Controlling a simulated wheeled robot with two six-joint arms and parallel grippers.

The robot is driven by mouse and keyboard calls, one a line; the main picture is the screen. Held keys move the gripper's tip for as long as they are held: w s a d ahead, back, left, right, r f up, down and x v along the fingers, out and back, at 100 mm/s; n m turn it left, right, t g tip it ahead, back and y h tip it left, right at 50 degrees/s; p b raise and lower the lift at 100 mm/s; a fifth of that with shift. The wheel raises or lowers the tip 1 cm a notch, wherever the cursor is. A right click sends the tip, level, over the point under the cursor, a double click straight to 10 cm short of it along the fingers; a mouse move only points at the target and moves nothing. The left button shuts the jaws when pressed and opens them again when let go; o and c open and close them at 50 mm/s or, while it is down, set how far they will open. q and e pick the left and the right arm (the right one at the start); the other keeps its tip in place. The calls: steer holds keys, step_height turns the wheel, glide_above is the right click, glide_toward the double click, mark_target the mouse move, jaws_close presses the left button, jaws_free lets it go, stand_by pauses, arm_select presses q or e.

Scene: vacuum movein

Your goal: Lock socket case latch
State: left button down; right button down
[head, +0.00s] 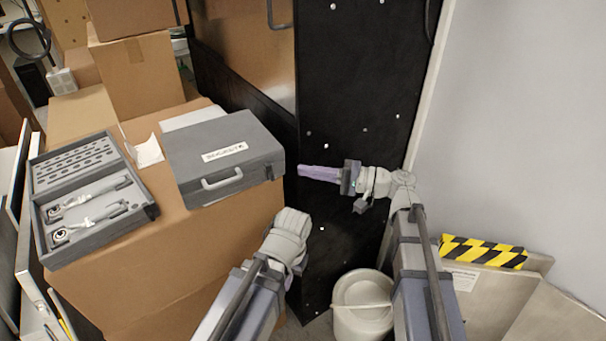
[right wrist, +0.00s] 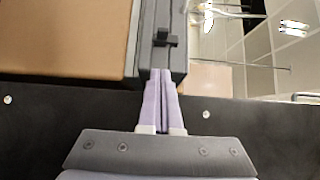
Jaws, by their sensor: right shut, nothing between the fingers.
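The closed grey socket case (head: 215,140) lies on a cardboard box, its handle facing front. Its side also shows in the right wrist view (right wrist: 176,62), with a small dark latch (right wrist: 164,38) standing out from it. My right gripper (head: 301,171) has its purple fingers together and empty, pointing left at the case's right side. In the right wrist view the fingertips (right wrist: 162,72) are at the case's edge, just below the latch; I cannot tell whether they touch.
An open grey tool tray (head: 90,190) with ratchets sits left of the case on the cardboard box (head: 190,245). A black panel (head: 350,90) stands behind the right gripper. A white bucket (head: 361,305) is on the floor below. Stacked boxes fill the back left.

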arm_select(q)
steer(key=shift+a, duration=0.3)
arm_select(e)
steer(key=v, duration=0.8)
steer(key=shift+s, duration=0.2)
steer(key=shift+a, duration=0.1)
steer(key=s+a+f+n+g+h+p, duration=0.35)
steer(key=s+a+f+h, duration=0.5)
steer(key=f, duration=0.35)
arm_select(q)
steer(key=shift+r+p, duration=0.9)
steer(key=shift+r, duration=1.75)
arm_select(e)
steer(key=s+d+f+n+h, duration=0.2)
steer(key=s+d+f+h, duration=0.2)
steer(key=h, duration=0.6)
steer(key=shift+s+d+f+n, duration=0.25)
steer(key=shift+s+d+n, duration=0.1)
steer(key=shift+s+d, duration=1.1)
steer(key=shift+a+g+h, duration=0.1)
steer(key=shift+g+h, duration=0.15)
